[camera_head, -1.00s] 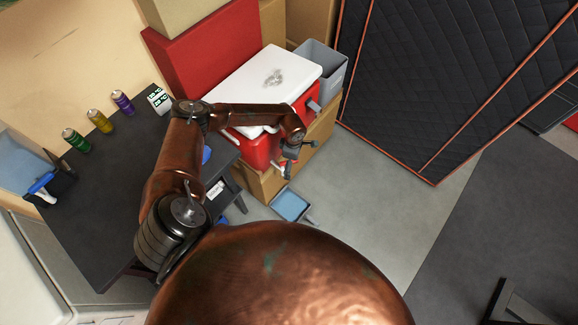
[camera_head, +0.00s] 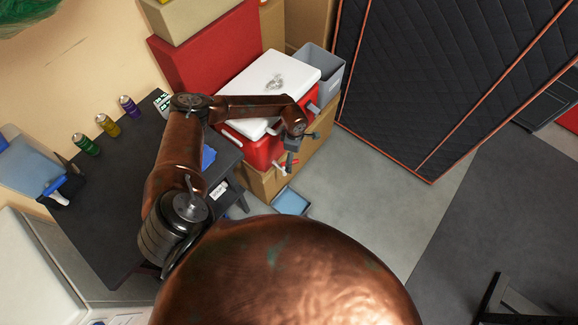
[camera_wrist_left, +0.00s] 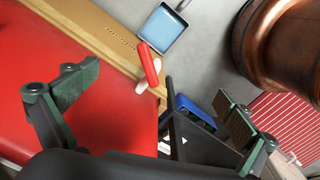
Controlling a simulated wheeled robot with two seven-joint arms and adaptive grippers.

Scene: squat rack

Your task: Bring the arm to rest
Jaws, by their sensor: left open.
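My left gripper (camera_head: 289,160) hangs at the end of my copper-coloured left arm, just in front of the red and white cooler (camera_head: 268,92). In the left wrist view its two fingers (camera_wrist_left: 150,115) are wide apart with nothing held between them. Beyond them that view shows the cooler's red side (camera_wrist_left: 85,80) and its red and white spigot (camera_wrist_left: 149,68). I cannot tell the exact gap between the gripper and the cooler. My right gripper does not show in either view.
A dark table (camera_head: 100,210) at left holds several cans, among them a green one (camera_head: 86,145). A blue tray (camera_head: 291,201) lies on the floor below the gripper. A grey bin (camera_head: 322,72) stands beside the cooler. Black quilted panels (camera_head: 420,70) stand at right.

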